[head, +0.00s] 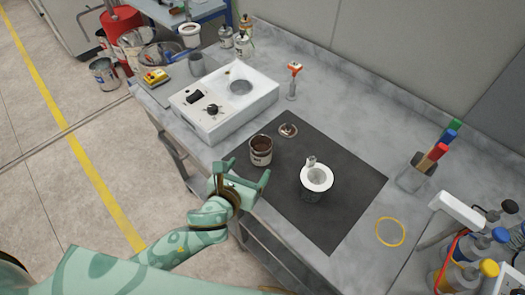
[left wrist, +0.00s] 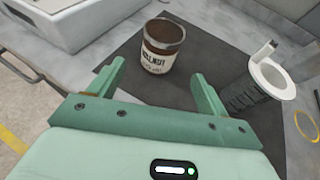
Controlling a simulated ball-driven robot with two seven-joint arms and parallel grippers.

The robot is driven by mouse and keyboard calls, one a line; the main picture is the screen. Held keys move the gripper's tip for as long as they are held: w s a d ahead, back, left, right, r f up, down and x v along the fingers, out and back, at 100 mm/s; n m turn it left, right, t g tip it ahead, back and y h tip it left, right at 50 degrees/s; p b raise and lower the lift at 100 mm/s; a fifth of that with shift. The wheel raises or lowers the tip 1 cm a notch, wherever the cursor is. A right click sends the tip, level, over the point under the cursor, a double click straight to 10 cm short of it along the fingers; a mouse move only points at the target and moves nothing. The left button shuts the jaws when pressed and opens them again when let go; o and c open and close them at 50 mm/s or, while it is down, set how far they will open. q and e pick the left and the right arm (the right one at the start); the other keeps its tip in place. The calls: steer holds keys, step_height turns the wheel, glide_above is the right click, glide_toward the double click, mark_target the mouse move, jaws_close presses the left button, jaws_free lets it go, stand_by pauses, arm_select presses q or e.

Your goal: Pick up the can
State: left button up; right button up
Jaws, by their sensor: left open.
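The can (head: 261,151) is small, open-topped and brown-rimmed with a white label, and stands upright on the dark mat (head: 335,215). It also shows in the left wrist view (left wrist: 161,50), just beyond the fingertips and slightly left of the middle between them. My left gripper (head: 242,178) is open and empty, with its two green fingers apart at the near edge of the mat, just in front of the can. It does not touch the can as far as I can see. My right gripper is not in view.
A dark cup with a white rim (head: 316,180) stands right of the can on the mat. A small round dish (head: 288,130) lies behind it. A white machine (head: 224,102) is at the back left. Bottles (head: 480,245) and a marker holder (head: 416,175) stand at the right.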

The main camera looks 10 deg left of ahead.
mark_target(257, 158)
arm_select(q)
steer(key=b+x, duration=0.1)
steer(key=x, duration=0.5)
steer(key=shift+w+f, duration=0.1)
steer(key=shift+f, duration=0.1)
steer(key=shift+w+f, duration=0.1)
steer(key=shift+w, duration=0.25)
steer(key=b+x, duration=0.1)
steer(key=x, duration=0.1)
steer(key=b+x, duration=0.1)
steer(key=x, duration=0.2)
steer(key=shift+s+f, duration=0.1)
steer(key=shift+f, duration=0.1)
steer(key=shift+s+r, duration=0.1)
steer(key=shift+c, duration=0.6)
steer(key=c, duration=1)
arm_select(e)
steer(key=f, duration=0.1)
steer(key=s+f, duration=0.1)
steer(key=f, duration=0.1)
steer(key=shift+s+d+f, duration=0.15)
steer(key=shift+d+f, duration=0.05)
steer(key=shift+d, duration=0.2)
